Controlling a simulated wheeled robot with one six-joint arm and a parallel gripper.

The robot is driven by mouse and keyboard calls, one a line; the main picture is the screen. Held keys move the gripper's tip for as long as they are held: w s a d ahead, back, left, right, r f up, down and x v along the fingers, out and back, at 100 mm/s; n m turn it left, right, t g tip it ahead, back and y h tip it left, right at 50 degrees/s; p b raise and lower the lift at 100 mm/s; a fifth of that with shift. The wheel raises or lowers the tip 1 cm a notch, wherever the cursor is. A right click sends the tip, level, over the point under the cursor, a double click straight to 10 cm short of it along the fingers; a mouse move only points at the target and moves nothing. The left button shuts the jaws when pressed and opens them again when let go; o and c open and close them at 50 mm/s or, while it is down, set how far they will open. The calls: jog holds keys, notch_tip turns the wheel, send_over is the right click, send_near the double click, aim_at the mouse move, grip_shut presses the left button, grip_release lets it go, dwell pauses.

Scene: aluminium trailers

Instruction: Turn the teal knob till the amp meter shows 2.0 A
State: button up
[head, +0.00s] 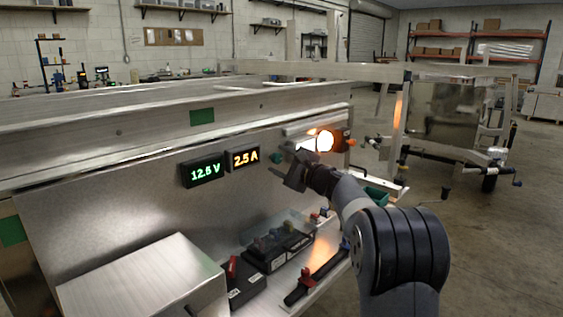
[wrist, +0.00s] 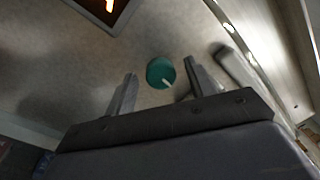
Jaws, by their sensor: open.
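The teal knob (wrist: 160,72) sits on the metal panel in the wrist view, with a pale pointer mark toward its lower right. It also shows in the head view (head: 276,157), just left of my gripper (head: 288,165). In the wrist view my gripper (wrist: 160,82) is open, with one finger on each side of the knob's lower part. I cannot tell whether the fingers touch it. The amp meter (head: 243,158) reads 2.5 A in amber. Its corner shows at the top of the wrist view (wrist: 90,12).
A volt meter (head: 203,171) reads 12.5 V in green, left of the amp meter. A lit orange lamp (head: 328,141) is right of my gripper. Below are a metal box (head: 145,277) and a dark battery unit (head: 275,247) under a clear cover.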

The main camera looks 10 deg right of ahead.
jog(key=v, duration=1)
jog(key=shift+s+d, duration=0.15)
jog(key=shift+s, duration=0.2)
jog(key=x, duration=1.1)
jog(key=shift+d, duration=0.1)
